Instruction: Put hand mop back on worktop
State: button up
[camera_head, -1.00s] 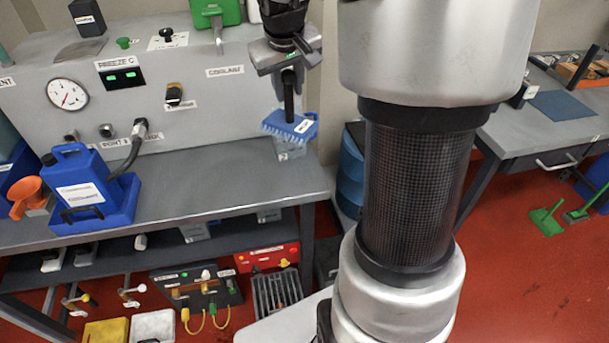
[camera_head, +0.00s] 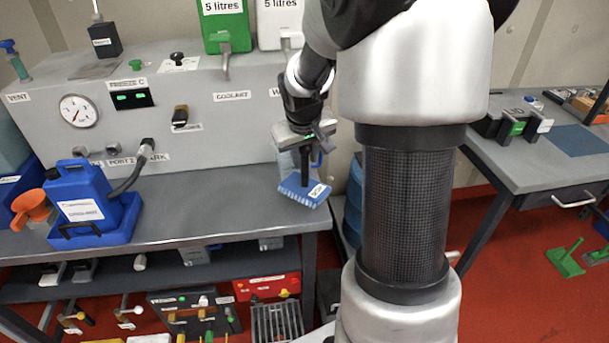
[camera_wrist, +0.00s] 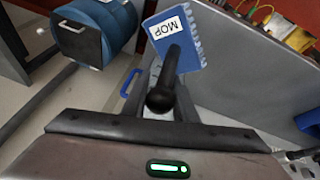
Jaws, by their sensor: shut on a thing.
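The hand mop has a blue block head (camera_head: 303,189) with white bristles along one edge, a "MOP" label and an upright black handle. My gripper (camera_head: 305,148) is shut on the handle. The mop hangs below it, over the right end of the grey worktop (camera_head: 215,200). Whether the head touches the worktop cannot be told. In the wrist view the labelled mop head (camera_wrist: 185,52) lies beyond the gripper (camera_wrist: 163,118), with the black handle end between the jaws. The worktop (camera_wrist: 245,85) shows to the right of and behind the head.
A blue container (camera_head: 85,205) in a blue tray and an orange funnel (camera_head: 32,208) stand at the worktop's left. A grey gauge panel (camera_head: 150,120) runs along the back. A blue drum (camera_wrist: 97,28) stands off the worktop's right end. The worktop's middle is clear.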

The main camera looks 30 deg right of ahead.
aim_at(305, 171)
jog(key=shift+f+b, duration=0.4)
jog(key=shift+f, duration=2.1)
jog(key=shift+f, duration=0.15)
jog(key=shift+f+b, duration=0.15)
jog(key=shift+b, duration=0.15)
jog(key=o, duration=1)
jog(key=shift+r, duration=0.2)
jog(key=shift+r+p, duration=0.25)
jog(key=shift+p, duration=0.15)
jog(key=p+v, duration=0.1)
jog(key=v, duration=1)
jog(key=shift+s+a+r, duration=0.1)
jog(key=shift+s+r, duration=0.05)
jog(key=shift+r, duration=0.15)
